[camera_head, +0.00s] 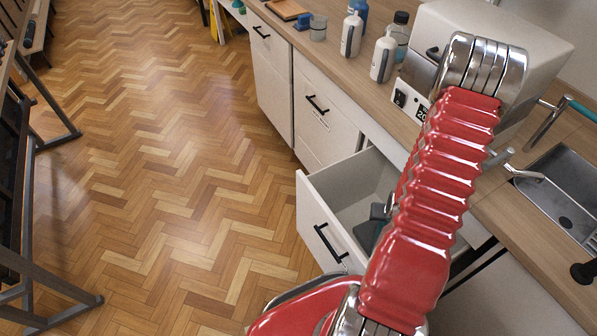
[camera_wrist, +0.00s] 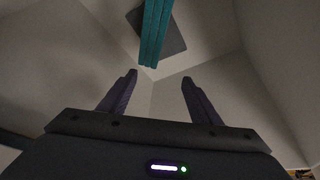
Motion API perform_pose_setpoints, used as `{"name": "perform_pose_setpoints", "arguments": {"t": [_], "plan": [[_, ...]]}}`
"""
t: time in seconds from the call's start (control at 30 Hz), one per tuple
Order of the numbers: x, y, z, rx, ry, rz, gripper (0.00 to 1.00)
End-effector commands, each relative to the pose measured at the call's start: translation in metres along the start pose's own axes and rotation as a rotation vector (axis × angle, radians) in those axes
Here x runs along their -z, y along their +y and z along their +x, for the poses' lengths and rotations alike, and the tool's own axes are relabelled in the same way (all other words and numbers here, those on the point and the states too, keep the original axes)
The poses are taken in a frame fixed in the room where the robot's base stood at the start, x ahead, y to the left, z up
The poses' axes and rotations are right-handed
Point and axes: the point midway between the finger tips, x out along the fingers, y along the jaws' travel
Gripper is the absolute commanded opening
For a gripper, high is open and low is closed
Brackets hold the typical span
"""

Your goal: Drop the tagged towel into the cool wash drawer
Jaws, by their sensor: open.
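My gripper (camera_wrist: 159,76) is open, its two dark fingers apart with nothing between them. Just beyond the fingertips in the wrist view is a teal, ribbed strip of cloth (camera_wrist: 155,35), probably the towel; no tag shows on it. A dark grey square (camera_wrist: 175,32) lies behind it. Pale walls and corners, like a drawer's inside, surround them. In the head view a white drawer (camera_head: 322,222) with a black handle stands pulled open; its label is too small to read. A dark grey shape inside it may be my gripper.
White bottles (camera_head: 383,60) and a dark-capped jar stand on the wooden counter beside a white appliance (camera_head: 490,40). A metal sink (camera_head: 565,185) is at the right. Closed drawers (camera_head: 318,108) line the cabinet. Dark racks stand at the left; the parquet between is clear.

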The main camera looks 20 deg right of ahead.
Motion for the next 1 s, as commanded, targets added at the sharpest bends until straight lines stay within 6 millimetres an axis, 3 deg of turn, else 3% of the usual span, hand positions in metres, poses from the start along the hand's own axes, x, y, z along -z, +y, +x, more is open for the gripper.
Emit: {"name": "perform_pose_setpoints", "arguments": {"t": [0.2,0.5,0.73,1.0], "plan": [[0.045,-0.028,-0.045,0.005,0.015,-0.067,0.58],[0.086,-0.073,-0.111,0.019,0.03,-0.145,0.58],[0.105,-0.11,-0.166,0.037,0.043,-0.201,0.58],[0.113,-0.152,-0.234,0.067,0.059,-0.263,0.58]]}}
